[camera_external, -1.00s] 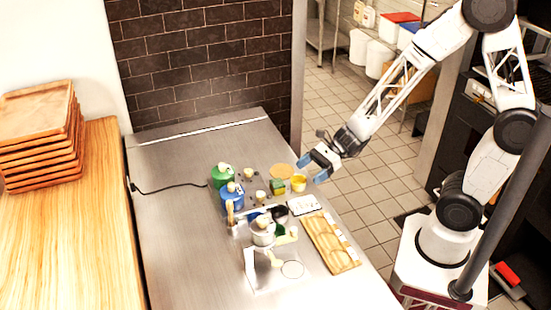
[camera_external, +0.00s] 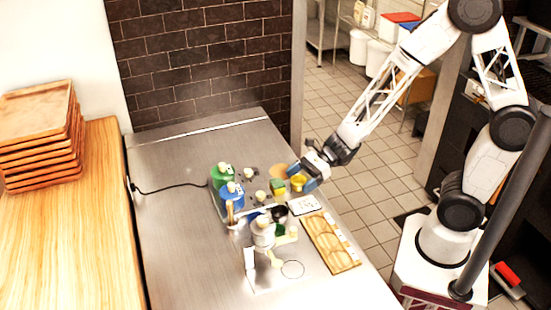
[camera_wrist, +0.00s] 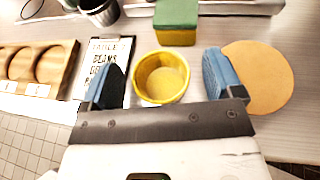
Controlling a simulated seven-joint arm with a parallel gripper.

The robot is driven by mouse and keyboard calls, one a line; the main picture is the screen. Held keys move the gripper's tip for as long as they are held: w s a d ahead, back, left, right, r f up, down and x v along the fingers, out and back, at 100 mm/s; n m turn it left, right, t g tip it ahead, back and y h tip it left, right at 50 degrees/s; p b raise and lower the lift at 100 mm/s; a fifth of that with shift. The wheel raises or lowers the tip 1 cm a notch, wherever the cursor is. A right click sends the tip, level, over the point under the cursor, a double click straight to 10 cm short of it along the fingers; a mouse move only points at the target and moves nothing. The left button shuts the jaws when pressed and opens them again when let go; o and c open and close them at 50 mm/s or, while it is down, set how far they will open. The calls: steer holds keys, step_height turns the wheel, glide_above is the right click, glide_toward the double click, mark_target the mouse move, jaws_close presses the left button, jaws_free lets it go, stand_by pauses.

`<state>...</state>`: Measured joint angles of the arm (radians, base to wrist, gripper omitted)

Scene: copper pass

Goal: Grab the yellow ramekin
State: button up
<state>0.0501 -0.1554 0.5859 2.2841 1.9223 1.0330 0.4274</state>
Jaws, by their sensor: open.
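The yellow ramekin (camera_wrist: 162,78) is a small round open cup standing upright on the steel counter. In the wrist view it sits between the two blue fingertips of my gripper (camera_wrist: 162,82), with a gap on each side. The gripper is open and empty. In the external view the ramekin (camera_external: 298,182) shows right at my gripper (camera_external: 303,178), partly covered by a finger. The height of the fingertips against the ramekin's rim is hard to tell.
A round tan disc (camera_wrist: 257,76) lies beside the right finger. A green-and-yellow sponge (camera_wrist: 176,22) is just beyond the ramekin. A lettered card (camera_wrist: 112,55) lies by the left finger, and a wooden tray (camera_wrist: 35,65) farther left. Green (camera_external: 222,175) and blue (camera_external: 232,196) containers stand farther left on the counter.

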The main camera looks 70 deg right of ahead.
steer(key=shift+w+a+f, duration=0.1)
steer(key=shift+w+a, duration=0.1)
steer(key=shift+a, duration=0.1)
steer(key=shift+c, duration=0.4)
steer(key=c, duration=0.9)
